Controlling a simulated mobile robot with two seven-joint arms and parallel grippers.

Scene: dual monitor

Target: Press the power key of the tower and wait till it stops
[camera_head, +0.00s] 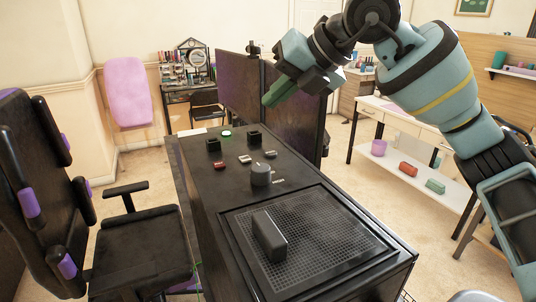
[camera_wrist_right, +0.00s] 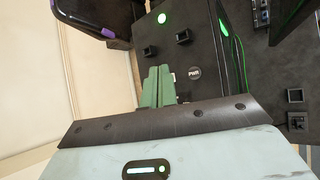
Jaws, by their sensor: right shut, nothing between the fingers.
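The black tower (camera_head: 205,215) stands in the middle of the head view, with a mesh grille and several small keys on its top. A green-lit key (camera_head: 227,133) is near its far end. I cannot tell which key in the head view bears the PWR mark. My right gripper (camera_head: 268,101) is shut and empty, above the tower's far end, with its green fingers (camera_wrist_right: 155,86) together. My left gripper is not in view.
Dark monitor panels (camera_head: 239,85) stand behind the tower, close to my right gripper. A black chair (camera_head: 140,245) is at left and a white shelf table (camera_head: 415,180) at right.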

